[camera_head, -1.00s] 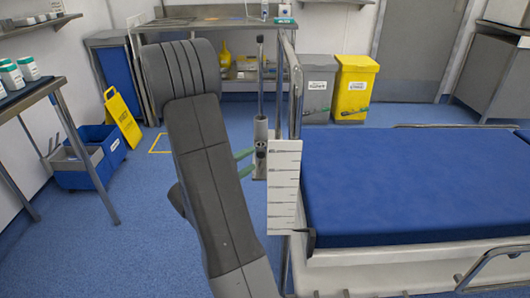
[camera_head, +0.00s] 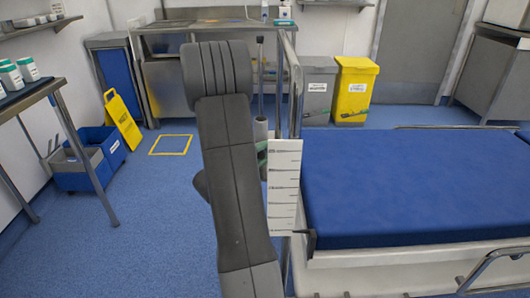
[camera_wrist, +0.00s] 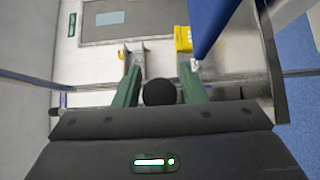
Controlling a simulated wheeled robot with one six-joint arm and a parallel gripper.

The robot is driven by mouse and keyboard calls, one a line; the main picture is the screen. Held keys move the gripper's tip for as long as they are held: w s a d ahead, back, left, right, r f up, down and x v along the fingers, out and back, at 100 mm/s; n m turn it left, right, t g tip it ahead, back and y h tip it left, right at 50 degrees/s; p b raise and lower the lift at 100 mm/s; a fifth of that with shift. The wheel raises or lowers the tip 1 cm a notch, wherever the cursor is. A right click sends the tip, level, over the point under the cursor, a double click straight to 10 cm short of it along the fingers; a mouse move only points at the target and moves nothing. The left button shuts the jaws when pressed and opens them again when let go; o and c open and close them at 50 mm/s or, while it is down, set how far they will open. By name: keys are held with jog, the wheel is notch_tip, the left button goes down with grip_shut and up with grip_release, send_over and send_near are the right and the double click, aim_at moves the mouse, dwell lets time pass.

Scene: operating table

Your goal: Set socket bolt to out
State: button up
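The grey upright socket (camera_head: 261,129) stands by the left end of the bed, with a dark rod (camera_head: 260,75) rising from it. A dark round knob (camera_wrist: 159,92), which looks like the socket's bolt, shows in the wrist view. My gripper (camera_wrist: 163,76) has its two green fingers apart, one on each side of this knob, with a narrow gap at each side. I cannot tell the depth between them. In the head view my arm hides most of the gripper (camera_head: 262,157) and the knob.
The blue-topped bed (camera_head: 410,180) fills the right, and a white marked plate (camera_head: 284,185) hangs at its left end. A metal rail (camera_head: 297,80) rises just right of the socket. Grey (camera_head: 317,90) and yellow (camera_head: 354,90) bins stand behind.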

grip_shut()
jog(key=shift+s+f+b, duration=0.2)
jog(key=shift+s+b, duration=0.7)
jog(key=shift+b, duration=0.05)
jog(key=shift+s+r+b, duration=0.1)
jog(key=shift+s+b, duration=0.2)
jog(key=shift+s, duration=0.25)
jog(key=shift+o, duration=1.7)
grip_release()
jog(key=shift+s+r, duration=0.1)
jog(key=p+v, duration=0.2)
jog(key=v, duration=1.1)
jog(key=shift+s+a, duration=0.25)
jog(key=shift+a, duration=0.05)
